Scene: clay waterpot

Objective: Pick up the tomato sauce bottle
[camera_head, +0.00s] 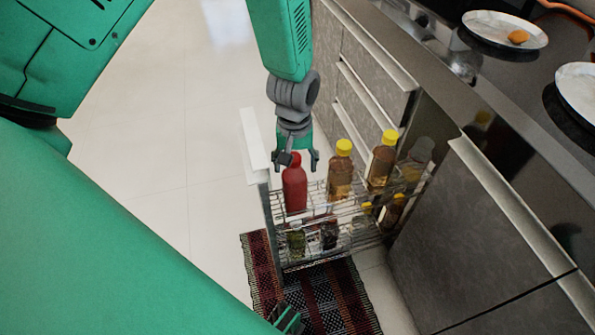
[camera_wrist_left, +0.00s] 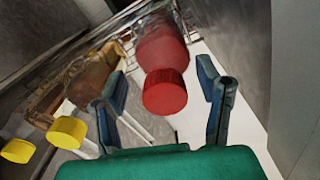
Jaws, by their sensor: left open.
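The tomato sauce bottle (camera_head: 294,188) is red and stands upright in the top tier of a pulled-out wire rack (camera_head: 330,205), at its left end. My left gripper (camera_head: 297,160) is just above and around the top of the bottle, with its fingers apart. In the left wrist view the red bottle's cap (camera_wrist_left: 164,92) lies between the two open fingers of the left gripper (camera_wrist_left: 165,105). I cannot tell whether a finger touches it. The bottle's lower part is partly behind the rack wires. My right gripper (camera_head: 288,320) shows only as a small green and dark part at the bottom edge.
Yellow-capped bottles (camera_head: 341,172) (camera_head: 382,160) stand right of the red bottle in the rack. More jars sit in the lower tier. The white drawer front (camera_head: 254,145) is close on the left. Cabinets and a counter with plates (camera_head: 505,30) lie right. A patterned rug (camera_head: 320,300) lies below.

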